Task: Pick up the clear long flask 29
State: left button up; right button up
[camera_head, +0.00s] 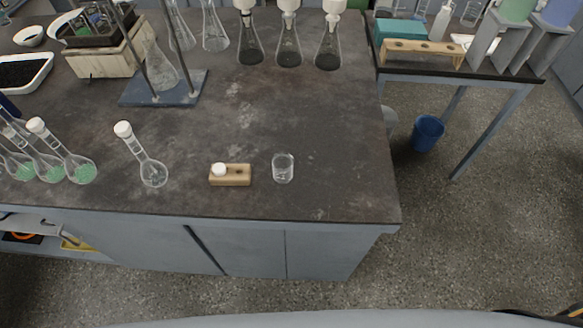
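A clear long-necked flask (154,173) with a round bulb and a white cap stands near the front left of the dark bench (330,190). It looks empty, and its neck leans to the upper left in the picture. No number can be read on it. Several similar long-necked flasks (82,172) with green contents stand to its left, some cut off by the picture edge. Neither my left nor my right gripper can be made out in the head view.
A small wooden block (238,177) with a white knob and a clear beaker (283,168) stand right of the clear flask. A stand with a blue base (185,92) is behind it. Dark-filled conical flasks (289,53) stand at the back. The right middle of the bench is clear.

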aim_at(49, 169)
jog(key=u, duration=1.65)
